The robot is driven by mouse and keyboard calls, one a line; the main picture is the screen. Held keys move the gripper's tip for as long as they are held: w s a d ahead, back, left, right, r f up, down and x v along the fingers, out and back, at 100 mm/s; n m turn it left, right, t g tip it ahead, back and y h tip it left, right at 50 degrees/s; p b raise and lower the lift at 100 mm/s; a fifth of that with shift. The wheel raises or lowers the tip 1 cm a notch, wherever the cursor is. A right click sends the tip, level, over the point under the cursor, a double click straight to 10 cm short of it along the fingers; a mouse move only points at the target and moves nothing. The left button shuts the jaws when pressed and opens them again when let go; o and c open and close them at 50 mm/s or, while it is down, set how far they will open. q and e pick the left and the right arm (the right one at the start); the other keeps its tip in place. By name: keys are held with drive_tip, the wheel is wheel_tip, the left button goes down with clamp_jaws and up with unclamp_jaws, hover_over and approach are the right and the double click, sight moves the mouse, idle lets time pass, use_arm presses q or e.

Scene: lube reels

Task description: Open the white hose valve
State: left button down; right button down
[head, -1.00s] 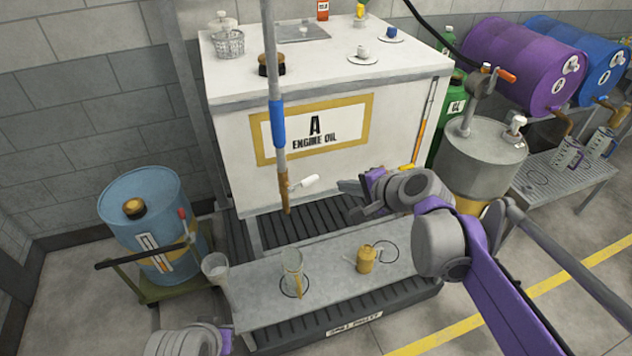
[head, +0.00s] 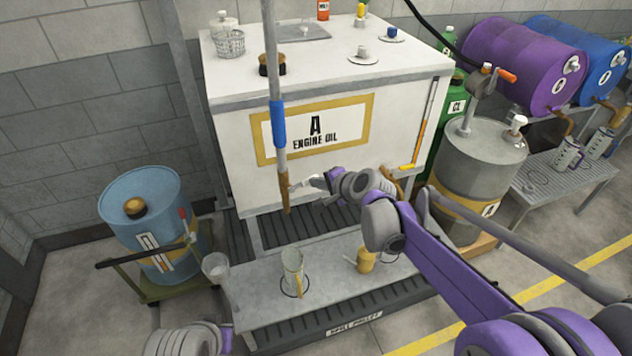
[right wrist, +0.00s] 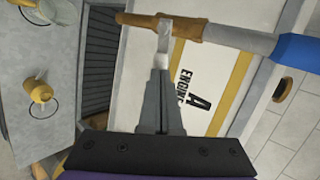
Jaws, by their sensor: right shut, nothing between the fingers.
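The white hose valve handle (head: 304,184) is a short lever on the brown nozzle (head: 286,195) of a grey hose with a blue sleeve (head: 278,124), hanging before the engine oil tank. My right gripper (head: 318,180) is shut and empty, just right of the handle. In the right wrist view, its closed fingertips (right wrist: 161,72) are at the free end of the white lever (right wrist: 164,40), which stands out from the brown nozzle (right wrist: 190,28). I cannot tell whether they touch. My left gripper (head: 226,340) is at the bottom edge; its fingers are not visible.
Below the nozzle is a grey bench (head: 330,285) with a clear jug (head: 292,268) and a yellow oil can (head: 366,260). The white tank (head: 235,150) stands close behind. A grey drum (head: 480,165) is to the right, a blue drum (head: 150,215) left.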

drive_tip(key=shift+w+a+f, duration=0.15)
drive_tip(key=shift+w+f, duration=0.05)
